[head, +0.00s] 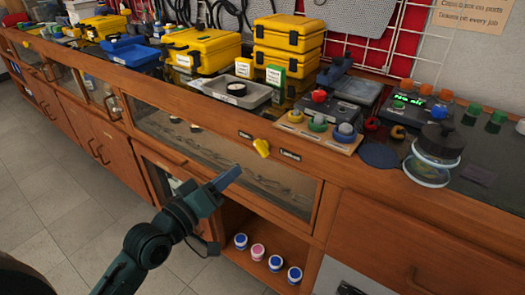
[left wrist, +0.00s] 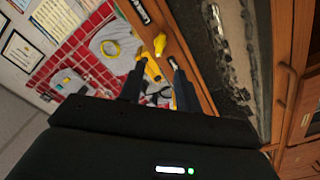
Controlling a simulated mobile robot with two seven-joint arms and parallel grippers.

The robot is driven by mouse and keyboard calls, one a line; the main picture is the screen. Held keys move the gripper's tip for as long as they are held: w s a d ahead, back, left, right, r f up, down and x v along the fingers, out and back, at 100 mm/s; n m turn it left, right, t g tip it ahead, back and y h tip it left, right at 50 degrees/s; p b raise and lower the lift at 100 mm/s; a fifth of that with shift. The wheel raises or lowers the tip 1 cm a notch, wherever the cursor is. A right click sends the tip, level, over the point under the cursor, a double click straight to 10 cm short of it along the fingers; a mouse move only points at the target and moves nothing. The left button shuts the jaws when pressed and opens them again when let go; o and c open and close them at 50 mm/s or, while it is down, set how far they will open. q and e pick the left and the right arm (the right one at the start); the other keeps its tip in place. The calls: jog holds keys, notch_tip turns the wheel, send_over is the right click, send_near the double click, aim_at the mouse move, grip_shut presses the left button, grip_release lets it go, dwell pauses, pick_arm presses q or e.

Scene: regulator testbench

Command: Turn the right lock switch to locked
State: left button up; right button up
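The yellow lock switch (head: 262,148) sits on the wooden front rail of the bench, between two small dark labels; it tilts down to the right. I cannot read the labels surely. My left gripper (head: 232,172) is below and left of the switch, apart from it, pointing up toward it. In the left wrist view the switch (left wrist: 160,45) lies just beyond the fingertips, roughly between their lines. The left gripper's two fingers (left wrist: 157,64) stand apart with nothing clearly between them. I cannot make out my right gripper in the head view.
A glass-fronted compartment (head: 225,150) lies behind the left gripper. A wooden tray of coloured knobs (head: 317,133) stands on the bench above right, near a glass jar (head: 432,160). Yellow cases (head: 200,50) stand farther back. Several small jars (head: 257,252) sit on the open shelf below.

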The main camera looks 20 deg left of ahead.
aim_at(259, 151)
pick_arm(q)
jog(key=b+x, duration=0.1)
jog(key=x, duration=1)
jog(key=shift+w+f, duration=0.1)
jog(key=shift+c, duration=0.2)
grip_shut()
